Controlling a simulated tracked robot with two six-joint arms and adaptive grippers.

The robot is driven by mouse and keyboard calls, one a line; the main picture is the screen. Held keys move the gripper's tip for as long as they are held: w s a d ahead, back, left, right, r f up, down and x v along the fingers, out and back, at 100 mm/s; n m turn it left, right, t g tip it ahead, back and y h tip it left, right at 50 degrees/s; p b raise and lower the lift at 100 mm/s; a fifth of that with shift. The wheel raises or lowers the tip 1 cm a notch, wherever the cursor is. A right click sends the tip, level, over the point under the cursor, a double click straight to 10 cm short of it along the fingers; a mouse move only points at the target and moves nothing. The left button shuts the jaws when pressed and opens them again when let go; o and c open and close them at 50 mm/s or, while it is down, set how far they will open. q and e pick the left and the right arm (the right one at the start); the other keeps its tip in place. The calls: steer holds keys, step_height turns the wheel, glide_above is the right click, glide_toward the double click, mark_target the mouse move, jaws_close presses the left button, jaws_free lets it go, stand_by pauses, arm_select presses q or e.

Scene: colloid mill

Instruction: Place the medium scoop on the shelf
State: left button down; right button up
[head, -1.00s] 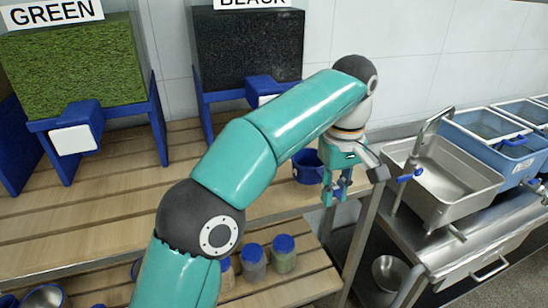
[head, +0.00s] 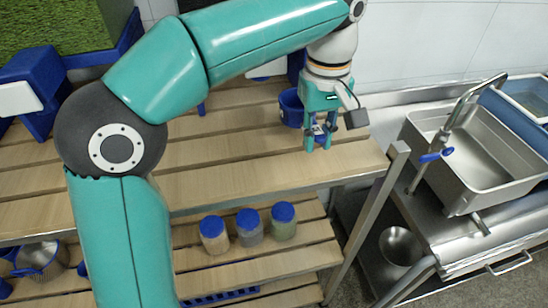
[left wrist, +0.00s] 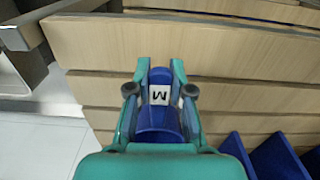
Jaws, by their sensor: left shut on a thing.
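My left gripper (head: 318,138) points down over the right end of the upper wooden shelf (head: 250,180). It is shut on the medium scoop (head: 291,107), whose blue cup shows just left of and behind the fingers in the head view. In the left wrist view the blue scoop (left wrist: 158,118) sits between the fingers, with a white label marked M. The fingers hide part of it. I cannot tell whether the scoop touches the slats. My right gripper is not in view.
Lidded jars (head: 249,227) and a metal bowl with blue parts (head: 40,256) stand on the lower shelf. Blue stands line the upper shelf's back. A steel sink (head: 480,160) with a tap stands at the right. The upper shelf's front middle is clear.

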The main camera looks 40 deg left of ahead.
arm_select(q)
steer(key=s+a, duration=0.2)
steer(key=s, duration=0.1)
steer(key=s+a, duration=0.3)
steer(key=shift+f, duration=1.75)
steer(key=c, duration=1)
jaws_free()
steer(key=shift+c, duration=0.2)
step_height(320, 180, up, 12)
steer(key=p, duration=0.1)
steer(key=shift+p, duration=0.4)
